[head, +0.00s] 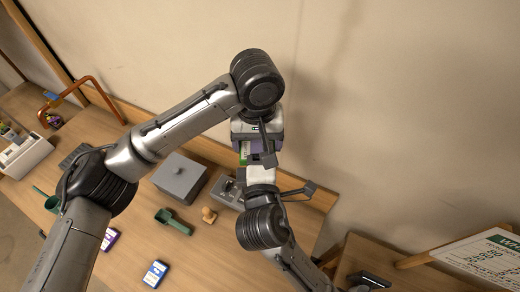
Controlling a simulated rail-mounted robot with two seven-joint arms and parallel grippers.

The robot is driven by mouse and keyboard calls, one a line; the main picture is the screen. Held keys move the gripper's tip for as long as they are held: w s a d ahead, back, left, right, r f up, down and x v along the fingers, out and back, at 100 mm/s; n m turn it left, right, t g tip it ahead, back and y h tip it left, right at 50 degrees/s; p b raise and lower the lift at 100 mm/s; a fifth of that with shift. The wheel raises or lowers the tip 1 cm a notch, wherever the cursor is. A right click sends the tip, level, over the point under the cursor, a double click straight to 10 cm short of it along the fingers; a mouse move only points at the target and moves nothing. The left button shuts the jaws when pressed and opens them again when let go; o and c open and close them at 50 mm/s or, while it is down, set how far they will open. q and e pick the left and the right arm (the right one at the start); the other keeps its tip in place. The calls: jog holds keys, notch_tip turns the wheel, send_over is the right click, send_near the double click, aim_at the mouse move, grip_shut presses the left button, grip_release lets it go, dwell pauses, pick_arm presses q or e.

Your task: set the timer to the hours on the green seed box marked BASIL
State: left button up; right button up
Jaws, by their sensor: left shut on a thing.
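A green box (244,152) is mostly hidden at my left gripper (257,156), which comes down from above and is shut on it. Its lettering cannot be read here. My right gripper (277,186) is just below it in the picture; one dark finger stands well out to the right, so it looks open. Its other finger is hidden. A grey device with a dark panel (228,190), perhaps the timer, sits on the bench left of my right gripper, partly covered. Its setting cannot be read.
A grey lidded box (180,178), green scoop (174,221) and wooden knob-shaped piece (209,215) stand nearby. Purple (110,239) and blue (155,273) boxes lie in front. A white container (24,156) is far left; a printed chart (490,260) is right. The wall is close behind.

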grip_shut()
pick_arm(q)
jog(key=o, duration=0.8)
jog(key=shift+r, duration=0.1)
